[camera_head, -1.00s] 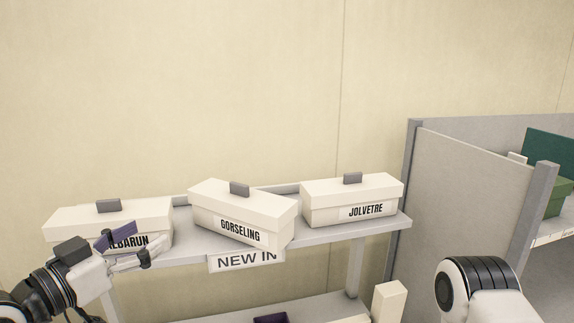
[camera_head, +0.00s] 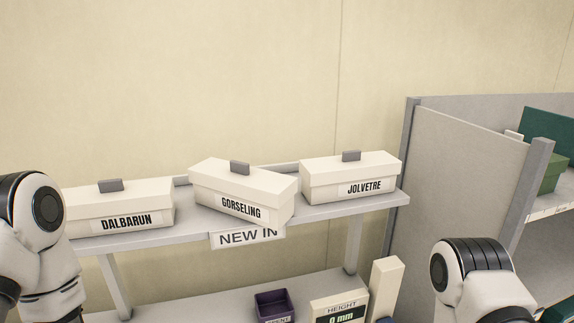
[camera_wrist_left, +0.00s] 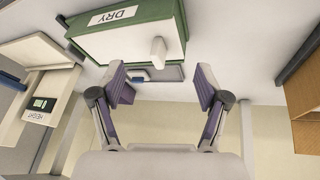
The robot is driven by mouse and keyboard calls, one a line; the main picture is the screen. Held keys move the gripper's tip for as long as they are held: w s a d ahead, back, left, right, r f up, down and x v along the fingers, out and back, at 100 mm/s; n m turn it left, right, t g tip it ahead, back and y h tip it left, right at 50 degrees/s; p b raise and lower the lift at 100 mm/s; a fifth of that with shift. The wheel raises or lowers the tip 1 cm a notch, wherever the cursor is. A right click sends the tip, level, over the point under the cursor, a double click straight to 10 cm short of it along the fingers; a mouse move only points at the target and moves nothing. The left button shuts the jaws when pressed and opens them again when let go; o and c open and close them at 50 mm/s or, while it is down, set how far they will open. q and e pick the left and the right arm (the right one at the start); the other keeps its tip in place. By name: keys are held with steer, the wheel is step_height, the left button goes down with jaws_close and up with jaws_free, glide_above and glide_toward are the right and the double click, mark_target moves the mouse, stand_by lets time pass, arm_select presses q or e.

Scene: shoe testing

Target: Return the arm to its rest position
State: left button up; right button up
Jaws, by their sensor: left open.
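My left arm (camera_head: 38,235) shows as a folded white and black link at the left edge of the head view; its gripper is outside that view. In the left wrist view my left gripper (camera_wrist_left: 162,90) is open, with its two purple-padded fingers wide apart and nothing between them. A green box labelled DRY (camera_wrist_left: 125,32) is beyond the fingertips. My right arm (camera_head: 478,280) shows as a link at the lower right of the head view; its gripper is not in view.
Boxes labelled DALBARUN (camera_head: 120,208), GORSELING (camera_head: 243,190) and JOLVETRE (camera_head: 350,178) stand on the shelf (camera_head: 330,218). Below are a purple bin (camera_head: 274,306) and a HEIGHT display (camera_head: 338,310). A grey partition (camera_head: 455,190) stands at right.

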arm_select(q)
steer(key=s+f+g+y+b, duration=0.2)
steer(key=s+f+g, duration=0.3)
steer(key=s+f, duration=0.85)
steer(key=shift+n, duration=0.4)
steer(key=f+b, duration=0.1)
steer(key=b, duration=0.1)
steer(key=f+b, duration=0.4)
steer(key=shift+s+a, duration=0.3)
steer(key=shift+a, duration=0.05)
steer(key=shift+s+r, duration=0.1)
steer(key=shift+s, duration=0.05)
